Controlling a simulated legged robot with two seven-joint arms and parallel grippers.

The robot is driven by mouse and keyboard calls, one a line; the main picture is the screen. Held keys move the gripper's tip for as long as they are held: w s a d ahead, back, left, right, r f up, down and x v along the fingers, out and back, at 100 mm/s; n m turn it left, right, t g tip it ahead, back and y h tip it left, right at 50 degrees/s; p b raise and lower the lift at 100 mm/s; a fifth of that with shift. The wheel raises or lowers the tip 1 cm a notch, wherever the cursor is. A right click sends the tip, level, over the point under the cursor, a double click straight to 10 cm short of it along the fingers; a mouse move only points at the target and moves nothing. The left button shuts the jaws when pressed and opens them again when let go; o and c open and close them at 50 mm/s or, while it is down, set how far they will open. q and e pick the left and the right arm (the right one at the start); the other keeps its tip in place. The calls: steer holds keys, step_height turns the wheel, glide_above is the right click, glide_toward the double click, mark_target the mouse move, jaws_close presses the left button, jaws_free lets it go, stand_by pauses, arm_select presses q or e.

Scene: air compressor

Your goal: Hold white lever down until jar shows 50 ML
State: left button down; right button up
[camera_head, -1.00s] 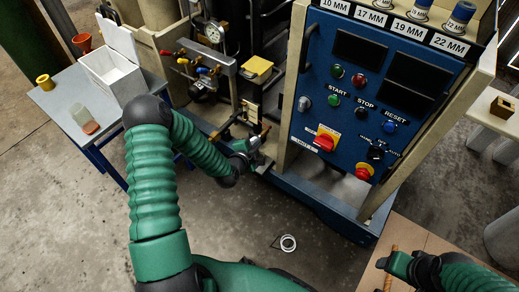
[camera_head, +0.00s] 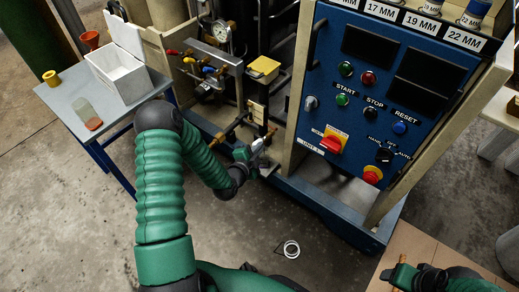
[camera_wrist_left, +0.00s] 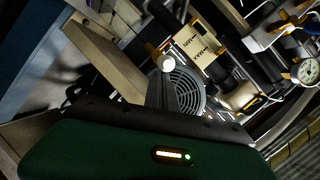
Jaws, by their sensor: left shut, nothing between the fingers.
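The jar (camera_head: 88,116) is a clear container with a little reddish-orange material at its bottom, standing on the small table at the left. Its markings are too small to read. My left gripper (camera_head: 254,152) is low beside the machine frame, left of the blue control panel, with its fingers shut and empty. A small white knob, perhaps the white lever's end, shows near the fingers in the head view (camera_head: 257,143) and ahead in the wrist view (camera_wrist_left: 167,62). I cannot tell whether it is touched. My right gripper (camera_head: 402,270) is at the lower right; its fingers are unclear.
The blue control panel (camera_head: 378,100) stands right of my left gripper. A gauge (camera_head: 221,32) and coloured valve handles are behind it. The small table (camera_head: 60,95) also holds a white box (camera_head: 118,75), a yellow cup and a red funnel.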

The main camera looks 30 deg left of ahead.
arm_select(q)
steer(key=f+t+b, duration=0.1)
steer(key=b, duration=0.1)
steer(key=f+t+b, duration=0.1)
steer(key=f+b, duration=0.1)
steer(key=shift+s+n+t+b, duration=0.3)
steer(key=shift+s+t, duration=0.05)
steer(key=shift+t, duration=0.05)
steer(key=shift+a, duration=0.15)
stand_by(0.9)
